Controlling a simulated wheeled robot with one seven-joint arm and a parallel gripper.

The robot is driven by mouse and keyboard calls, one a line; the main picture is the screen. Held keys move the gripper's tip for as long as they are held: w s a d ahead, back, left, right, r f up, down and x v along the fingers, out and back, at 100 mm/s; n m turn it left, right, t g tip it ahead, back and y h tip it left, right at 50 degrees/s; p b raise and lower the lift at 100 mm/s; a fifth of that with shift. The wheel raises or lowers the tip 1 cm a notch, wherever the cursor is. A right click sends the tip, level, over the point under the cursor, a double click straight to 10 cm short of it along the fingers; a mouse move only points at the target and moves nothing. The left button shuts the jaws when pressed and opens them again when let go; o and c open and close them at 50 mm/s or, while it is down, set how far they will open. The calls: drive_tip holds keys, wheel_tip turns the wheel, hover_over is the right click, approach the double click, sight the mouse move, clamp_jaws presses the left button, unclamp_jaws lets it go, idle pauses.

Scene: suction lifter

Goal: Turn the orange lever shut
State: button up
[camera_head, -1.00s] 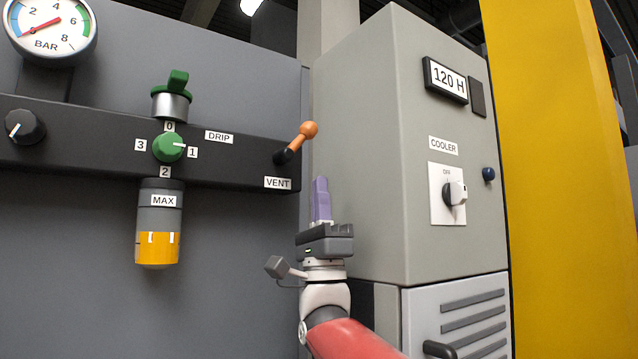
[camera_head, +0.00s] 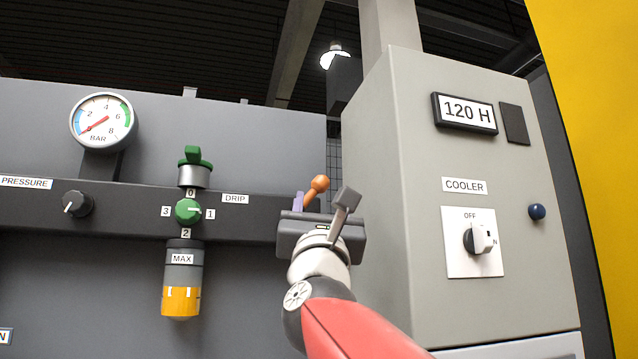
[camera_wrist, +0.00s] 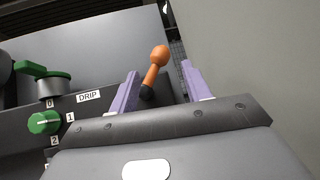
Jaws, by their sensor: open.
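The orange lever (camera_head: 315,188) sticks up at a tilt to the right from the right end of the dark panel rail. In the wrist view the lever (camera_wrist: 156,66) has a ball end and a black base, and it stands between two purple fingers. My gripper (camera_wrist: 158,85) is open, one finger to each side of the lever, with the right finger beside the grey cabinet. I see no clear contact with the lever. In the head view my gripper (camera_head: 303,203) hides the lever's base and the VENT label.
The grey cooler cabinet (camera_head: 400,290) with its switch (camera_head: 480,240) stands close on the right. To the left on the rail are a green knob (camera_head: 187,210), a yellow-bottomed bowl (camera_head: 181,300), a black pressure knob (camera_head: 77,204) and a gauge (camera_head: 103,121).

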sight(320, 186)
drive_tip(key=p+x, duration=0.4)
drive_tip(key=x, duration=0.2)
drive_tip(key=shift+w+r, duration=0.15)
drive_tip(key=shift+r, duration=0.15)
drive_tip(key=shift+w+r+p, duration=0.3)
drive_tip(key=shift+w+p, duration=0.1)
drive_tip(key=shift+w, duration=0.05)
